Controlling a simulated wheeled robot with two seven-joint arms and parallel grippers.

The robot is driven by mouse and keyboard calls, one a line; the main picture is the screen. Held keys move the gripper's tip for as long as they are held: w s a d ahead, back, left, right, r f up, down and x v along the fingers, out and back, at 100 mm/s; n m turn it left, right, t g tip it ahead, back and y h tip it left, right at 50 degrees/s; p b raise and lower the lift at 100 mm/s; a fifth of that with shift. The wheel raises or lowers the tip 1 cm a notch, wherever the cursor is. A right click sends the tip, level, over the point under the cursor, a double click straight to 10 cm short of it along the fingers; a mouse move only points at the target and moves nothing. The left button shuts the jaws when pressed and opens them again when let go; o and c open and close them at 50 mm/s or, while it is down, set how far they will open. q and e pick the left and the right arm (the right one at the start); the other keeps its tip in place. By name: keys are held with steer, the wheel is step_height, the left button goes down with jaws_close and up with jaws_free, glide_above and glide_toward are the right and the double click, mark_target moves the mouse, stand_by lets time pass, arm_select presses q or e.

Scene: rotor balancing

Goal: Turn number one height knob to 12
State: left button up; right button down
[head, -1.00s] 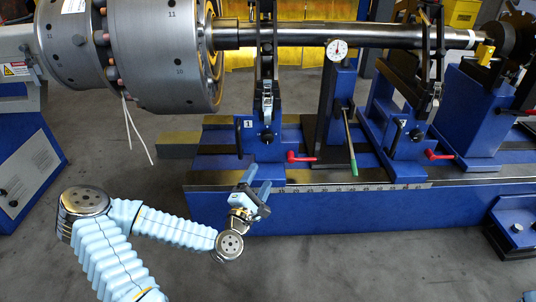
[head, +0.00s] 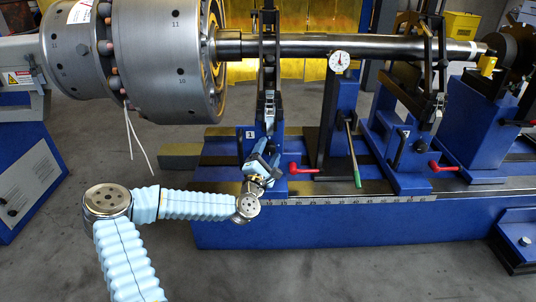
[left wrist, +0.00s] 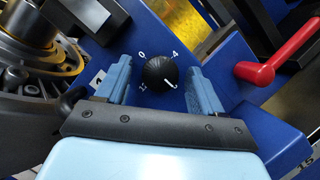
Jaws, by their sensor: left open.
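The black round height knob (left wrist: 160,73) sits on the blue face of the number one pedestal (head: 277,150), which carries a "1" plate (head: 250,134). Around the knob I read 0 at upper left, 4 at upper right and 12 at lower left. A white mark on the knob points to the lower right. My left gripper (head: 263,158) is at the pedestal front and covers the knob in the head view. In the left wrist view the open blue fingers (left wrist: 160,80) stand on either side of the knob, with gaps visible. My right gripper is not in view.
A red lever (left wrist: 275,68) sticks out right of the knob; it also shows in the head view (head: 303,169). A large steel rotor (head: 165,55) and its shaft hang above. The blue machine bed (head: 330,228) runs below. A green-tipped lever (head: 354,155) stands further right.

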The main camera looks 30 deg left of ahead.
arm_select(q)
steer(key=c, duration=1.1)
steer(key=shift+o, duration=0.2)
steer(key=shift+r, duration=0.1)
